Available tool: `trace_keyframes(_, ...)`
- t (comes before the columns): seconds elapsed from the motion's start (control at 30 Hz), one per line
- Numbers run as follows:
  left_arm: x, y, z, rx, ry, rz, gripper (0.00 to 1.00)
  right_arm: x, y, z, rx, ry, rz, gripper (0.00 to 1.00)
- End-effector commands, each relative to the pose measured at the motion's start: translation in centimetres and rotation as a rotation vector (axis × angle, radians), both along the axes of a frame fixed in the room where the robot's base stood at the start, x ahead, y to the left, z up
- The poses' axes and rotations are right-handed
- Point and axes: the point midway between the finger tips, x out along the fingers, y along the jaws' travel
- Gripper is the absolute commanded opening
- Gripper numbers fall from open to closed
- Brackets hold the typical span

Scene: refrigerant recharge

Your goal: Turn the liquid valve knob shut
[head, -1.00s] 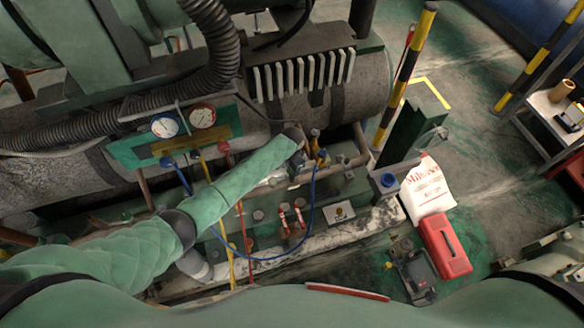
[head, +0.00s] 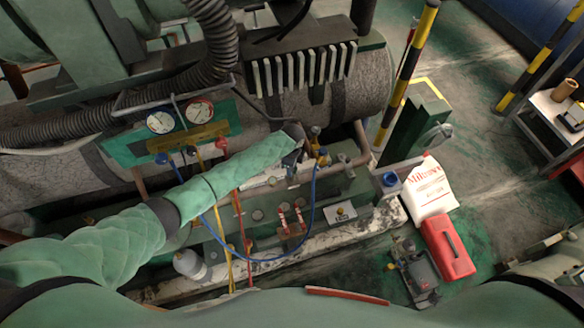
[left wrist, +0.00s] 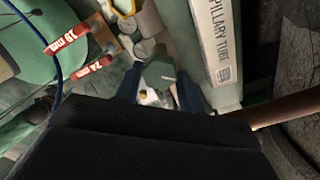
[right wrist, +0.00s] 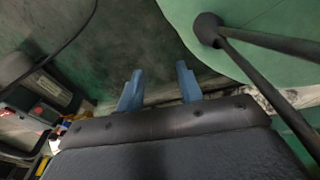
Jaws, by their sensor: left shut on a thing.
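My left gripper (head: 292,150) reaches in from the left to the pipework at the right end of the big cylinder. In the left wrist view its two blue fingers (left wrist: 158,90) stand on either side of a small greenish part (left wrist: 158,74), which I take to be the liquid valve knob. The gripper is shut on it; the head view hides this part behind the hand. My right gripper (right wrist: 158,88) shows only in the right wrist view, with its blue fingers apart and nothing between them.
A gauge manifold (head: 140,155) with two dials stands left of the hand. A blue hose (head: 314,200) loops below the hand, near red-handled valves (head: 291,218).

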Motion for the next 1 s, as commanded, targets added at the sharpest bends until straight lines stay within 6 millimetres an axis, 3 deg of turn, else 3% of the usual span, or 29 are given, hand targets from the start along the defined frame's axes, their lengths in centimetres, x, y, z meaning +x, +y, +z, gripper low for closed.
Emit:
trace_keyframes(0.27, 0.1, 0.1, -0.2, 0.001, -0.001, -0.263, 0.16, 4.7, 0.6, 0.8, 0.004, -0.040, 0.002, 0.36)
trace_keyframes(0.5, 0.1, 0.1, -0.2, 0.001, -0.002, -0.490, 0.16, 7.4, 1.1, 1.6, 0.007, -0.061, 0.001, 0.36)
trace_keyframes(1.0, 0.1, 0.0, -0.1, 0.001, -0.002, -0.839, 0.16, 9.7, 3.2, 5.3, 0.021, -0.030, -0.012, 0.36)
